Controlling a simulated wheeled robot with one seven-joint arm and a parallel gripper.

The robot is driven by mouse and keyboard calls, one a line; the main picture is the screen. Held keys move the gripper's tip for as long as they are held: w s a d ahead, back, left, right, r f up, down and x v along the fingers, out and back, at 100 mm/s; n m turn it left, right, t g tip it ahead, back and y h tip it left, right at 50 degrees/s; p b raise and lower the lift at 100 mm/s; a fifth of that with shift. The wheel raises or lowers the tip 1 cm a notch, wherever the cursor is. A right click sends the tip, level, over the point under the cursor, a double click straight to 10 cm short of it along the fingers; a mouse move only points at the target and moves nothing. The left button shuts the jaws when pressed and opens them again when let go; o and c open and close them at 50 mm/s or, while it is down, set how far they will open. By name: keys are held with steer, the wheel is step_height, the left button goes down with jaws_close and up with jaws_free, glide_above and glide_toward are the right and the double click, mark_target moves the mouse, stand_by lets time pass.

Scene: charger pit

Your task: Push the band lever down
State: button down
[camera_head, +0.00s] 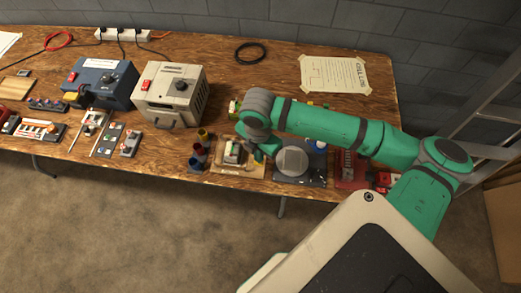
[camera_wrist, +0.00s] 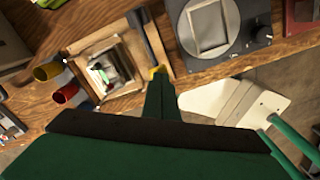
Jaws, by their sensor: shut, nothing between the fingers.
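A wooden-framed device (camera_head: 222,167) stands near the table's front edge, and it also shows in the wrist view (camera_wrist: 88,55). It has a small white, green and red part in its middle. Along its right side in the wrist view runs a dark bar (camera_wrist: 147,36), with a yellow piece (camera_wrist: 158,71) at its near end; this may be the band lever, but I cannot tell for sure. My gripper (camera_wrist: 160,82) is shut and empty, its tip at or just beside the yellow piece. Whether they touch is unclear. In the head view my gripper (camera_head: 262,153) is right of the device, partly covered by my arm.
Red, yellow and blue cups (camera_head: 200,150) stand close left of the device. A dark plate with a round grey disc (camera_head: 293,160) lies close right. A beige box (camera_head: 170,95) and a blue box (camera_head: 98,84) stand farther left.

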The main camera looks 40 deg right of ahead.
steer(key=shift+f, duration=1.8)
steer(key=shift+r, duration=3.6)
